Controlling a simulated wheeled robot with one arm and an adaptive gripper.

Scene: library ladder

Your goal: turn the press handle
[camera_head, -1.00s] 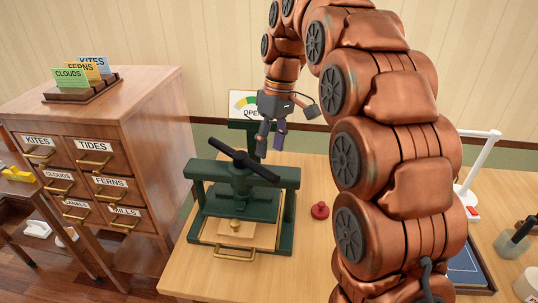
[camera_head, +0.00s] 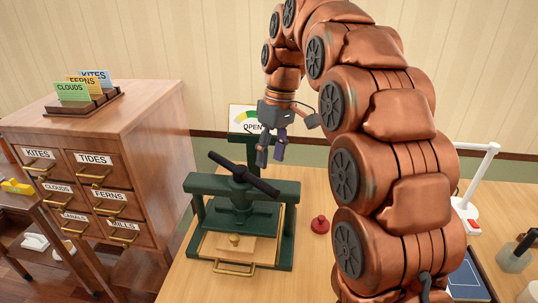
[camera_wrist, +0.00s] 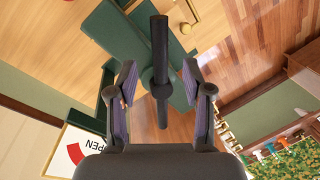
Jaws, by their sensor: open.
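The green press (camera_head: 241,222) stands on the wooden table. Its black bar handle (camera_head: 243,173) lies across the top, slanting from upper left to lower right. My gripper (camera_head: 269,163) is open and points down, just behind and above the right end of the handle in the head view. In the wrist view the handle (camera_wrist: 160,70) runs up and down between the open fingers (camera_wrist: 161,90), apart from both. How far it lies below the fingertips I cannot tell. Behind the press a dial sign (camera_head: 247,120) reads "OPEN".
A red knob-like object (camera_head: 320,224) stands on the table right of the press. A wooden drawer cabinet (camera_head: 160,140) with labelled drawers is at the left. A white lamp-like stand (camera_head: 478,180) is at the right.

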